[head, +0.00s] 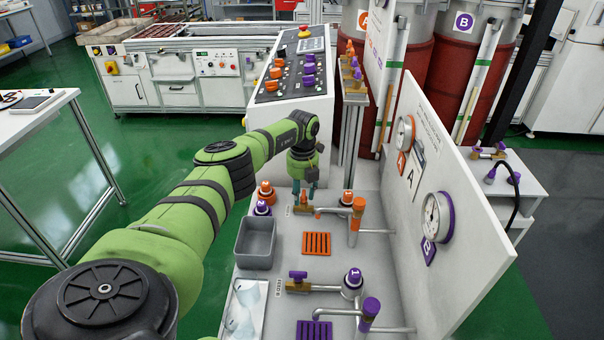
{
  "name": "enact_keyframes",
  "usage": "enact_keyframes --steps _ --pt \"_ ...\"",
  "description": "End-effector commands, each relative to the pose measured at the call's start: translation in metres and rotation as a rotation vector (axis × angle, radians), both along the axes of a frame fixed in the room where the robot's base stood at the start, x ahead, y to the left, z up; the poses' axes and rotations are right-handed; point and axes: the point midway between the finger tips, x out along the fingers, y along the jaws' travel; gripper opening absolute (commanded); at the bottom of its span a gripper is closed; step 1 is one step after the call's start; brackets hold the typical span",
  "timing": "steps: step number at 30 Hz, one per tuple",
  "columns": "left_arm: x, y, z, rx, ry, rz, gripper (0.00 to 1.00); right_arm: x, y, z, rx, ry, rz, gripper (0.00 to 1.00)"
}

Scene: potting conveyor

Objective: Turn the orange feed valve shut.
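The orange feed valve (305,199) sits on a brass body in the orange line of the bench, in the middle of the head view. My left gripper (304,189) points down right above it. I cannot tell whether the fingers touch the handle. The fingers partly hide the handle, so its angle is unclear. My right gripper is not in view.
A purple valve (298,275) sits on a parallel line nearer me. A grey bin (256,243) stands left of the valves. An upright white panel (460,190) with gauges bounds the right side. A control console (295,75) stands behind my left gripper.

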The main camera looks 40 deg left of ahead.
Motion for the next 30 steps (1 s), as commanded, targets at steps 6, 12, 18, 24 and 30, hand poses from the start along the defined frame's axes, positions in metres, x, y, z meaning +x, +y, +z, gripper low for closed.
enact_keyframes --steps 6,12,18,24,30 --pt "0.001 0.002 0.001 0.003 -0.005 0.000 0.42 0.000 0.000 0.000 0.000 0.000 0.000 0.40" --pt "0.002 0.003 0.013 0.005 -0.012 0.000 0.42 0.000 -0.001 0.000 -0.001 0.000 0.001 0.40" --pt "0.002 0.003 0.053 0.005 -0.013 0.000 0.42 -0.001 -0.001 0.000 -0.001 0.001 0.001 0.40" --pt "0.002 0.001 0.093 0.004 -0.010 -0.001 0.42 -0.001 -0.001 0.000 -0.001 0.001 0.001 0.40" --pt "0.001 0.000 0.117 0.004 -0.007 -0.001 0.42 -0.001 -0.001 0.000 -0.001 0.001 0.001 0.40"
